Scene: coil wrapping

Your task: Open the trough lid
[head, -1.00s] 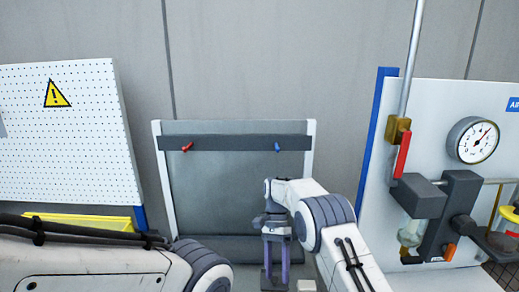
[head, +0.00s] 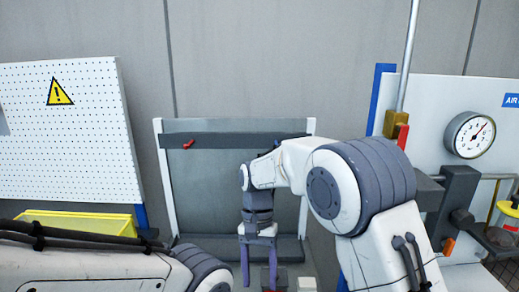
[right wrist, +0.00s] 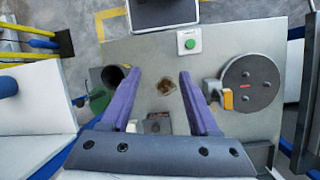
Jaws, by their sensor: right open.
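My right gripper (head: 258,272) points down in front of the grey back panel in the head view. In the right wrist view, its two purple fingers (right wrist: 161,84) are apart with nothing held between them. Below them is a grey bench top (right wrist: 215,58) with a small brown patch or opening (right wrist: 170,88) between the fingers and a small dark-brown piece (right wrist: 157,124) nearer the palm. I cannot clearly make out the trough or its lid. My left arm enters at the lower left of the head view; its gripper is out of frame.
A round grey disc (right wrist: 250,83) with red marks sits to the right in the right wrist view. A dark cylinder (right wrist: 115,78) is to the left, and a green button (right wrist: 189,43) is beyond. The pegboard (head: 65,130), yellow bin (head: 75,222) and gauge panel (head: 448,120) flank the bench.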

